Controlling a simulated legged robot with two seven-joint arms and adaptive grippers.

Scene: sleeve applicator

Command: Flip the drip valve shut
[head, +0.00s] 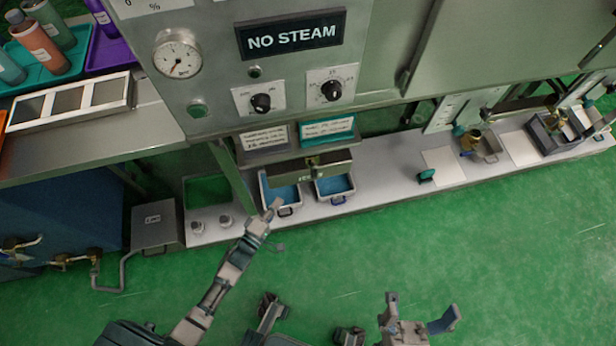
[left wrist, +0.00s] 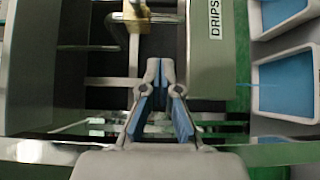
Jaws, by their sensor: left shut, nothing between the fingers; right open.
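A steel box with a label (head: 325,165) hangs under the machine in the head view, with a small brass fitting (head: 313,161) on its front. In the left wrist view a brass valve part (left wrist: 136,14) shows at the top, beside a steel panel labelled DRIPS (left wrist: 213,45). I cannot tell the valve's position. My left gripper (head: 276,204) is shut and empty, in front of and below the box; in the left wrist view its fingertips (left wrist: 161,65) are apart from the brass part. My right gripper (head: 420,312) is open and empty over the green floor.
Two trays with blue insides (head: 280,196) (head: 335,186) sit under the box on a low white shelf (head: 400,185). A machine panel with a gauge (head: 177,55) and knobs stands above. A grey box (head: 157,226) is at the left. The green floor (head: 500,260) in front is clear.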

